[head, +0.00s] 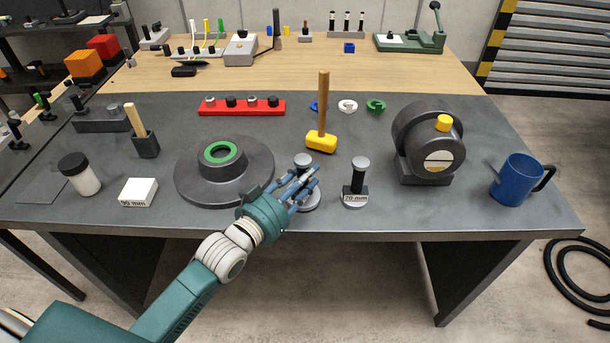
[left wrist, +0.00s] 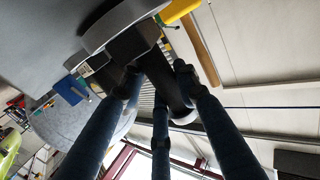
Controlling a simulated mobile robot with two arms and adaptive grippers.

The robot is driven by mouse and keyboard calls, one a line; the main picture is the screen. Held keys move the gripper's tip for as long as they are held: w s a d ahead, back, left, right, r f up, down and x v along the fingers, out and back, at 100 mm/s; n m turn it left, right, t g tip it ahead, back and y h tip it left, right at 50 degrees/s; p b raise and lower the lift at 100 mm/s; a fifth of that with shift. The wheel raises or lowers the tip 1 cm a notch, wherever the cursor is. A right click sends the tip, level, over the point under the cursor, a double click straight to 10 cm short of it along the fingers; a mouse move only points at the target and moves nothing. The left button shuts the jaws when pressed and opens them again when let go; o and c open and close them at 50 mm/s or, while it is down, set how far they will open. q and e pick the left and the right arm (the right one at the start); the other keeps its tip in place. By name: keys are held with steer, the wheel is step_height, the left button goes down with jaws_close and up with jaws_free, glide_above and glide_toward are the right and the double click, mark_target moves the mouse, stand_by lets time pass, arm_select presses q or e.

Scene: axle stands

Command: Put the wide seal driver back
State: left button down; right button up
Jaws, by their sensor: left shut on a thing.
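My left gripper (head: 308,178) is shut on a seal driver (head: 303,160) with a grey knob on top and a wide disc at its foot. The fingers hide most of its dark handle. In the left wrist view the fingers (left wrist: 160,85) close around the dark handle, and the driver's pale disc (left wrist: 118,24) shows above them. I cannot tell if the disc touches the bench. A second driver (head: 356,182), marked 70 mm, stands upright just to the right. A dark round hub (head: 255,181) with a green seal ring (head: 221,153) lies to the left. My right gripper is not in view.
A mallet (head: 321,141) with a yellow head stands behind the gripper. A red rack (head: 240,108) lies farther back. A white block (head: 138,191) and a jar (head: 82,176) are at the left. A dark round machine (head: 425,140) and a blue mug (head: 516,180) are at the right.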

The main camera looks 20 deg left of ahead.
arm_select(q)
steer(key=shift+f, duration=0.25)
stand_by(0.6)
steer(key=shift+s+f, duration=0.1)
